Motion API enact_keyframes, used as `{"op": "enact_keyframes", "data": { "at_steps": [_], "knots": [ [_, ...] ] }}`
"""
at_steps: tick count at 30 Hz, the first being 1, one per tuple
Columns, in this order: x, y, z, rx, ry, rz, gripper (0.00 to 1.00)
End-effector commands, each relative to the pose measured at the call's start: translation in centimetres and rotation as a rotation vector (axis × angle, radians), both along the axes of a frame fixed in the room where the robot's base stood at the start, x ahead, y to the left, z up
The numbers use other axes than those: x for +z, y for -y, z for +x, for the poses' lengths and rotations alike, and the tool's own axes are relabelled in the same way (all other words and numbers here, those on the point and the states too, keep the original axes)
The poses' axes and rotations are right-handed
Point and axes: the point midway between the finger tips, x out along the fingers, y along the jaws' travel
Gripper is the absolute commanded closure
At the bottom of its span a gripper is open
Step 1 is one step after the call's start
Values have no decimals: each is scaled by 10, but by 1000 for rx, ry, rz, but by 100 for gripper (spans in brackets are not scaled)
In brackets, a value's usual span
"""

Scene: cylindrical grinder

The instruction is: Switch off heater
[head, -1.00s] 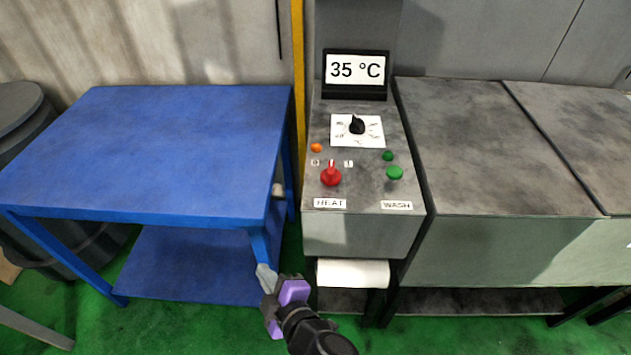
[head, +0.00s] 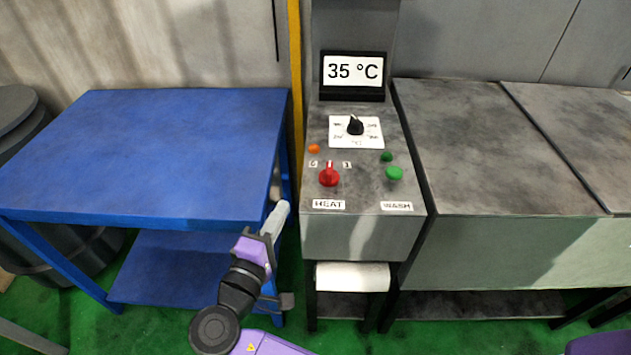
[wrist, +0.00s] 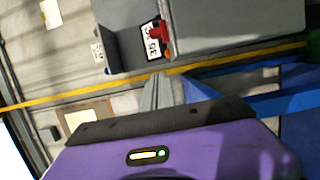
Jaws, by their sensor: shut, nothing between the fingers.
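The red heater knob (head: 329,177) sits on the grey control panel (head: 350,222) in the head view, above the HEAT label (head: 328,204). Its light mark points roughly up, between the small 0 and 1 labels. An orange lamp (head: 314,149) is just above it. My gripper (head: 281,210) is shut and empty, left of the panel and a little below the knob, apart from it. In the wrist view my closed fingers (wrist: 158,90) point up the picture; a red part (wrist: 158,31) shows beyond them, and I cannot tell if it is the knob.
A black dial (head: 355,126), a display reading 35 °C (head: 353,70), and green WASH controls (head: 394,173) share the panel. A blue table (head: 150,150) stands to the left, close to my gripper. A white roll (head: 352,276) hangs below the panel. Grey cabinets (head: 465,150) stand right.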

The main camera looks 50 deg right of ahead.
Motion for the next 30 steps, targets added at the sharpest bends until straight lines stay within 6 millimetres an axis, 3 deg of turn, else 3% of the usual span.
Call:
{"op": "enact_keyframes", "data": {
  "at_steps": [8,23,30],
  "knots": [
    [0,9,3,-1,-1,2,100],
    [1,95,36,-3,0,2,100],
    [1,112,10,1,-2,2,100]
  ]
}}
